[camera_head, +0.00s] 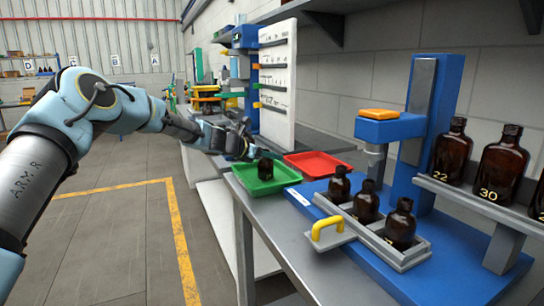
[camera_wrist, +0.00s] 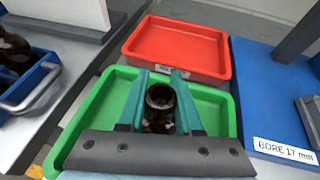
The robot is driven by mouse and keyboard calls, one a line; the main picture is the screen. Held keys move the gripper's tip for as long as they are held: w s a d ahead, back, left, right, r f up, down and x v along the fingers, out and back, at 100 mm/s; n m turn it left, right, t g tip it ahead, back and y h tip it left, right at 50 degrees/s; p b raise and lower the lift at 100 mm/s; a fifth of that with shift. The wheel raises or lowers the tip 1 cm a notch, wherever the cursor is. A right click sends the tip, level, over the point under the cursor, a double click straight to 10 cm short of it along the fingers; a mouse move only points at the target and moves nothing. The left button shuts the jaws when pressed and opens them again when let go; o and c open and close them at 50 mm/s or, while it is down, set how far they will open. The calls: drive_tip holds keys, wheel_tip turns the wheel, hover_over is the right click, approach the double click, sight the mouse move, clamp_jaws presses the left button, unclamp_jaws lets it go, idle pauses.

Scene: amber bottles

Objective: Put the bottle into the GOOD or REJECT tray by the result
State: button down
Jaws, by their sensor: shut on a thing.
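My gripper (camera_head: 250,152) is shut on an amber bottle (camera_head: 265,168) over the green tray (camera_head: 283,177). The wrist view shows the bottle (camera_wrist: 160,104) upright between the teal fingers (camera_wrist: 158,100), its open mouth toward the camera. The green tray (camera_wrist: 98,102) lies around and below the bottle there; I cannot tell whether the bottle's base touches its floor. The red tray (camera_head: 318,164) is beside the green one and looks empty in the wrist view (camera_wrist: 178,48). No GOOD or REJECT wording is readable on either tray.
A blue station (camera_head: 440,270) labelled "BORE 17 mm" (camera_wrist: 285,149) stands right of the trays. Its grey holder (camera_head: 405,262) with a yellow handle (camera_head: 328,228) carries three amber bottles. Numbered bottles stand on a shelf (camera_head: 470,198) at right. A white board (camera_head: 278,80) rises behind.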

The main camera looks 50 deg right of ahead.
drive_tip(key=shift+f, duration=0.1)
drive_tip(key=c, duration=0.6)
unclamp_jaws()
drive_tip(key=b+v, duration=0.3)
drive_tip(key=v, duration=0.9)
drive_tip(key=shift+w+a, duration=0.1)
